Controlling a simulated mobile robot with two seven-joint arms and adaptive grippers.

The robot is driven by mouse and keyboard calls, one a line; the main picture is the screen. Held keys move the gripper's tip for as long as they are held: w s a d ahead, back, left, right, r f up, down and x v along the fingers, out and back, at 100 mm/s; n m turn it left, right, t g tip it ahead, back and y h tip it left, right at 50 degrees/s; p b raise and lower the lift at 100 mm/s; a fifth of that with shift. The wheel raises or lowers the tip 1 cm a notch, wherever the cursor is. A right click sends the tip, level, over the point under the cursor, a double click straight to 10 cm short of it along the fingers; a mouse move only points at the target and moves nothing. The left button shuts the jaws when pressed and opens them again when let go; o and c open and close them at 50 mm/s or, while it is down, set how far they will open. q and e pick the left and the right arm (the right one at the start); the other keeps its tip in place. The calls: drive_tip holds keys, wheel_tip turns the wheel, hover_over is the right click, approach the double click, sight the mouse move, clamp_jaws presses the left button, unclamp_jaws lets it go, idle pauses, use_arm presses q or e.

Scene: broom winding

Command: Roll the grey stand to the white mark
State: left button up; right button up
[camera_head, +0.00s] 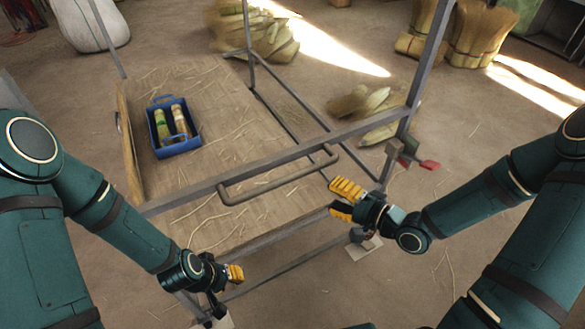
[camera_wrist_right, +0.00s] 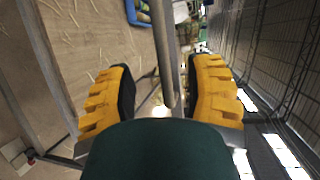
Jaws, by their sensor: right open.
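The grey stand (camera_head: 290,157) is a metal frame with upright posts and a bent handle (camera_head: 262,188) on its near side. My right gripper (camera_head: 345,201) is open beside the right end of this handle. In the right wrist view the handle's bar (camera_wrist_right: 166,62) lines up with the gap between the yellow fingers (camera_wrist_right: 160,92); contact cannot be told. My left gripper (camera_head: 236,274) is low by the stand's near left corner, and its opening is unclear. A pale patch (camera_head: 364,248) lies by the near right foot; I cannot tell if it is the white mark.
A blue caddy (camera_head: 180,149) with two bottles sits on the stand's wooden deck (camera_head: 215,110). Straw bundles (camera_head: 370,103) lie beyond the stand, and more bundles (camera_head: 478,35) stand at the back right. A white sack (camera_head: 90,22) is at the back left.

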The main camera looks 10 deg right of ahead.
sight(296, 178)
drive_tip(key=b+x, duration=0.1)
drive_tip(key=x, duration=1.2)
drive_tip(key=shift+w+a+f, duration=0.1)
drive_tip(key=shift+w+a, duration=0.15)
drive_tip(key=shift+o, duration=0.3)
clamp_jaws()
